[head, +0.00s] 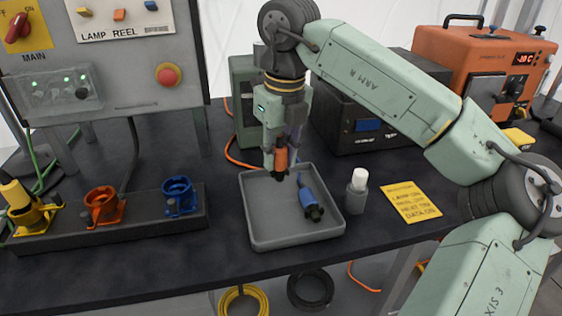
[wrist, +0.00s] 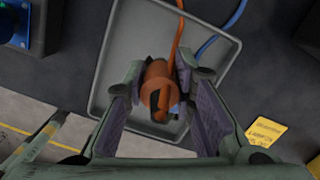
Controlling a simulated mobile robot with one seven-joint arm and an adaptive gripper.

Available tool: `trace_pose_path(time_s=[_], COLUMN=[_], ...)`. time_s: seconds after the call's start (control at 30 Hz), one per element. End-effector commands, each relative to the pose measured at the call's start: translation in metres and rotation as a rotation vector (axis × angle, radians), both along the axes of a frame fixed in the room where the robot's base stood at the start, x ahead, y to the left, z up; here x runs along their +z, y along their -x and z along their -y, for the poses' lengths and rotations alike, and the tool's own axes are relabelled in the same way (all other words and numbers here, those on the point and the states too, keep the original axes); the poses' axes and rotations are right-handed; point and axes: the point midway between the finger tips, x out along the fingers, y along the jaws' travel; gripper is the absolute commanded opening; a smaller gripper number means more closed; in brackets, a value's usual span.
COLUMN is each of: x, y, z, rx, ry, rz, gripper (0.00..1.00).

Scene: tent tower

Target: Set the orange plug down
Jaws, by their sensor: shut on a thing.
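The orange plug (head: 281,159) is held between the fingers of my gripper (head: 280,151), dark end down, over the left back part of the grey tray (head: 254,224). In the wrist view the orange plug (wrist: 157,82) sits between the two fingers, with an orange cable leading away. A gap shows between the plug and the tray floor in the head view, though its size is hard to judge. The blue plug (head: 309,203) lies on the tray floor to the right.
At left, a dark strip carries a yellow socket with a yellow plug (head: 17,196), an empty orange socket (head: 103,205) and a blue socket (head: 178,194). The tray's front left is clear.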

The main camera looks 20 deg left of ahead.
Motion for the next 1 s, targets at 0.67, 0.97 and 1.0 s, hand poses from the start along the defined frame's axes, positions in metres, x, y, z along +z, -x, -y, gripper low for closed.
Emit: trace_pose_path(time_s=[0.67, 0.97, 1.0], x=[-0.04, -0.04, -0.04], y=[-0.01, -0.01, -0.01], z=[0.001, 0.001, 0.001], rx=[0.0, 0.0, 0.0], ry=[0.0, 0.0, 0.0], rz=[0.0, 0.0, 0.0], gripper=[0.0, 0.41, 0.43])
